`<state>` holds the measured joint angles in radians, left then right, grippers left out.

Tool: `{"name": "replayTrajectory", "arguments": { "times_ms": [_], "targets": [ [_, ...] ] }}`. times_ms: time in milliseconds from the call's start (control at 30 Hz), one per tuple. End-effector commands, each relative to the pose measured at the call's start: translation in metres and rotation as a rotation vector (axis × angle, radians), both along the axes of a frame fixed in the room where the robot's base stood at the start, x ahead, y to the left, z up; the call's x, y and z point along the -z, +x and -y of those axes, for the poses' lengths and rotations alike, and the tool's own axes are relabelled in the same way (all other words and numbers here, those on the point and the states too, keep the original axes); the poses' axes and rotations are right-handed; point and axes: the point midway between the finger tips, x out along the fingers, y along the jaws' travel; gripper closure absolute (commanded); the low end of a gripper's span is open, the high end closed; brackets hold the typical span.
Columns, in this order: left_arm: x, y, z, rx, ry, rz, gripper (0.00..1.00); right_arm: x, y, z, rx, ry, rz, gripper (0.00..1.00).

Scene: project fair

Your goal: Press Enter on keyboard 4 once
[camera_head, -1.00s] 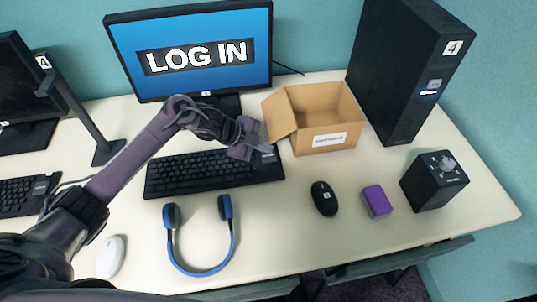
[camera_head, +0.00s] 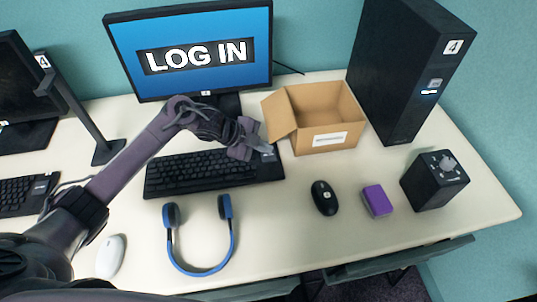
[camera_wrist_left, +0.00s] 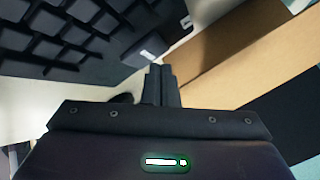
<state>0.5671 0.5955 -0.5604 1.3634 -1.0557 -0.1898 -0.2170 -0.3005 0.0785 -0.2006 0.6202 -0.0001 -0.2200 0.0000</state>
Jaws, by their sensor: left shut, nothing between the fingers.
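The black keyboard (camera_head: 200,172) lies on the desk in front of a monitor (camera_head: 195,50) that reads "LOG IN". My left gripper (camera_head: 268,150) is shut and empty over the keyboard's right end. In the left wrist view the shut fingertips (camera_wrist_left: 160,72) show close to the keyboard's corner (camera_wrist_left: 85,30), near a grey label plate (camera_wrist_left: 150,48). I cannot tell whether the fingers touch a key. The Enter key cannot be made out. My right gripper is out of view.
An open cardboard box (camera_head: 325,120) stands right beside the gripper, and it also shows in the left wrist view (camera_wrist_left: 240,60). A computer tower marked 4 (camera_head: 405,75), black mouse (camera_head: 324,198), purple block (camera_head: 377,201), black knob box (camera_head: 434,180) and blue headphones (camera_head: 232,240) surround the keyboard.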

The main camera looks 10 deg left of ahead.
Motion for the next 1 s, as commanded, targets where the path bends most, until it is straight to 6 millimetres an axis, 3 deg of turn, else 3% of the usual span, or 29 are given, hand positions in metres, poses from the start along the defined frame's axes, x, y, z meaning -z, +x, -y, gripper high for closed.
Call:
{"name": "replayTrajectory", "arguments": {
  "times_ms": [1000],
  "targets": [
    [0.0106, -0.0001, -0.0001, 0.000, 0.000, 0.000, 1.00, 0.0068, 0.0005, 0.0005, 0.001, -0.001, 0.000, 0.53]
  ]
}}
